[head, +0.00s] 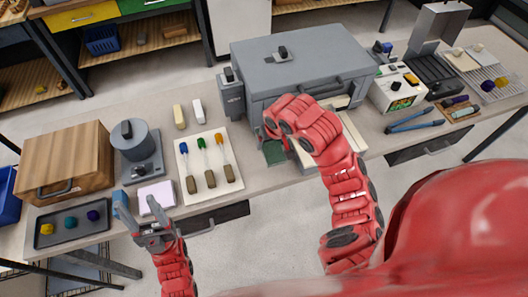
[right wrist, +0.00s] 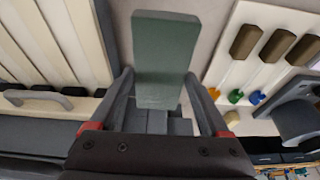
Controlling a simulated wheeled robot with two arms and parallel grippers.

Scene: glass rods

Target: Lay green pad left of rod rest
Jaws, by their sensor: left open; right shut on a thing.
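My right gripper (head: 268,139) is shut on the green pad (head: 275,154), in front of the grey box. In the right wrist view the pad (right wrist: 165,58) stands out lengthwise between the fingers (right wrist: 158,88), apparently above the table. A pale slatted piece (right wrist: 60,38) lies left of the pad there and right of it in the head view (head: 350,134); I cannot tell if this is the rod rest. A white board (head: 185,147) with brown-handled, colour-tipped tools lies on the pad's other side. My left gripper (head: 140,218) is open near a pale pink block (head: 156,196).
A large grey box (head: 300,68) stands behind my right gripper. A wooden box (head: 65,163), a grey round device (head: 135,145) and a dark tray (head: 72,226) fill the left side. A bare strip of table (head: 255,172) lies between the white board and the slatted piece.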

